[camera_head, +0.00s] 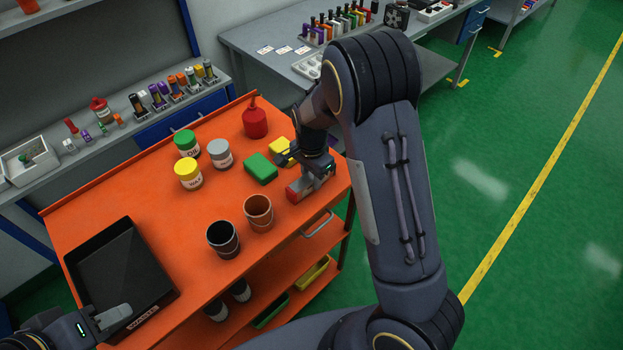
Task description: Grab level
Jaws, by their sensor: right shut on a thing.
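My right gripper (301,184) reaches down over the right end of the orange cart top. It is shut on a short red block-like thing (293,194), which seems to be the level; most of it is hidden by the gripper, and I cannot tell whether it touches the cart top. My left gripper (108,319) is at the bottom left, over the front corner of the black tray; its fingers are too unclear to tell if it is open or shut.
The orange cart (110,195) holds a black tray (80,265), green, yellow and grey cans, a red oil can (255,121), a green block (260,168), a yellow block (280,149) and two cups (258,211). Benches with small tools stand behind. Green floor is clear at right.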

